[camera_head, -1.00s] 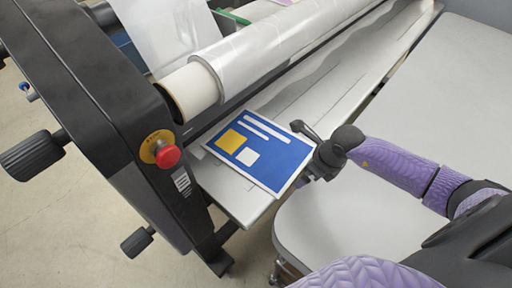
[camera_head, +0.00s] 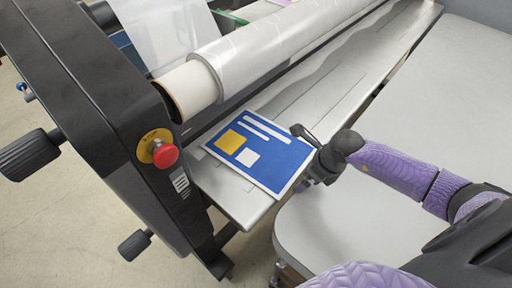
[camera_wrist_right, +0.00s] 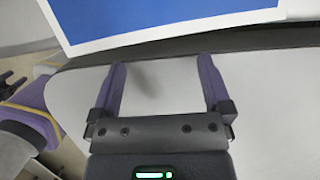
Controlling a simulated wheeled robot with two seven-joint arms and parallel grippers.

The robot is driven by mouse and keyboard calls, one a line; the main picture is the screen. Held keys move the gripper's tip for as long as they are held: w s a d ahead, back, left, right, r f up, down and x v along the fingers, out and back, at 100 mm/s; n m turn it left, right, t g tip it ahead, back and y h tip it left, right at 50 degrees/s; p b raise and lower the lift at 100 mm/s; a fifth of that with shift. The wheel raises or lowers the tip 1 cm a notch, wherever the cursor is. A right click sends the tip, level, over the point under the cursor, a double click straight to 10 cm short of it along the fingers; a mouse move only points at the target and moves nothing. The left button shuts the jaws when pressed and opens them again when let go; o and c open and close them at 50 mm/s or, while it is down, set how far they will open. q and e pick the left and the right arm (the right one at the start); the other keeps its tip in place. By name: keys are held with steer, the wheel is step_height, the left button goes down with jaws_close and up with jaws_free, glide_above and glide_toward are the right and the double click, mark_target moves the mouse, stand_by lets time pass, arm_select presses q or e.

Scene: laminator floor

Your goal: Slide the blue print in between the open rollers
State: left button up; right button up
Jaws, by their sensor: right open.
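The blue print (camera_head: 270,163), with a yellow square, a white square and white stripes, lies flat on the laminator's grey feed table (camera_head: 240,204). Its far edge is close to the dark strip below the film roll (camera_head: 240,64); the gap between the rollers is hidden there. My right gripper (camera_head: 303,157) is at the print's right edge. In the right wrist view the gripper (camera_wrist_right: 162,62) is open and empty, and the print (camera_wrist_right: 165,18) lies beyond the fingertips, apart from them.
The black end housing (camera_head: 95,115) with a red stop button (camera_head: 165,156) stands left of the print. A pale grey table (camera_head: 450,100) fills the right side. The feed table is clear along its length beyond the print.

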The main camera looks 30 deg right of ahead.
arm_select(q)
steer(key=shift+a, duration=0.15)
steer(key=shift+a, duration=0.2)
steer(key=shift+d+r, duration=0.1)
arm_select(e)
steer(key=shift+s, duration=0.25)
steer(key=shift+a+p, duration=0.1)
steer(key=shift+p, duration=0.25)
steer(key=shift+s+a+r+p, duration=0.1)
steer(key=shift+s+a+p, duration=0.3)
steer(key=shift+a, duration=0.55)
steer(key=shift+w, duration=0.15)
arm_select(q)
steer(key=shift+w+r, duration=0.1)
steer(key=shift+r, duration=0.5)
arm_select(e)
steer(key=shift+w+a, duration=0.1)
steer(key=shift+w, duration=0.05)
